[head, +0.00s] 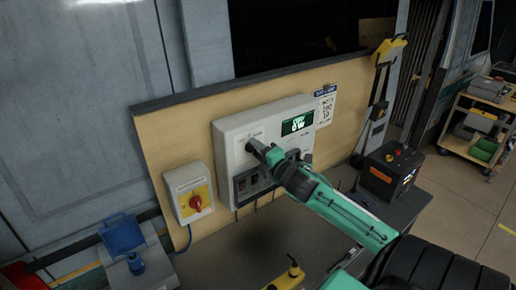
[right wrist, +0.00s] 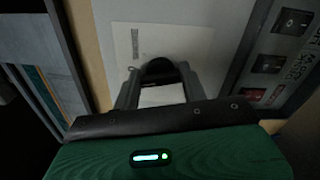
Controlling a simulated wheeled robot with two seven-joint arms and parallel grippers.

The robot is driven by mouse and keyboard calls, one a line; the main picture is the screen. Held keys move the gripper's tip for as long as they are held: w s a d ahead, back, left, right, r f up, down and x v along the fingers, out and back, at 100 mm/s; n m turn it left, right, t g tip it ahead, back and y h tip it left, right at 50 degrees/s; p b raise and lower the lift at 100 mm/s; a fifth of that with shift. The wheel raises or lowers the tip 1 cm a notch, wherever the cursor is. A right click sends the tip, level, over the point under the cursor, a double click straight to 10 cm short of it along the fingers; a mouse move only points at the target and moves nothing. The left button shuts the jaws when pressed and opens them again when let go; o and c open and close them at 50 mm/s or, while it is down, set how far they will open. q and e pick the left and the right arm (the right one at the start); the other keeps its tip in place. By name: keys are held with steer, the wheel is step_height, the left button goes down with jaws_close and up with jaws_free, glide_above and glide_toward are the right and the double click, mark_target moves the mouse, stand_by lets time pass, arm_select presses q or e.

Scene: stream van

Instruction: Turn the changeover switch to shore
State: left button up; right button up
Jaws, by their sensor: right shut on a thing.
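A white control panel (head: 232,135) with a lit green display (head: 296,122) is fixed to a wooden board. My right gripper (head: 253,147) reaches to the panel's upper left, where it hides most of the changeover switch. In the right wrist view, the gripper (right wrist: 157,85) is shut on the dark rounded knob of the changeover switch (right wrist: 158,68). The knob's pointing direction and its position labels cannot be read. My left gripper is not in view.
A separate box with a red rotary switch (head: 195,203) on a yellow plate hangs left of the panel. Black rocker switches (right wrist: 293,20) sit beside the gripper. A black power unit (head: 389,172) stands right of my arm. A yellow-topped item (head: 293,271) is on the dark bench.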

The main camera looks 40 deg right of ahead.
steer(key=m+p, duration=0.4)
steer(key=m, duration=0.7)
steer(key=shift+f, duration=0.2)
steer(key=shift+m, duration=0.4)
steer(key=o, duration=1)
steer(key=shift+s+f, duration=0.1)
steer(key=shift+s+a+f, duration=0.1)
steer(key=shift+s, duration=0.15)
steer(key=s+a+b, duration=0.1)
steer(key=s+b, duration=0.4)
steer(key=s, duration=0.8)
steer(key=shift+a+b, duration=0.2)
steer(key=shift+b, duration=0.1)
steer(key=shift+s, duration=0.1)
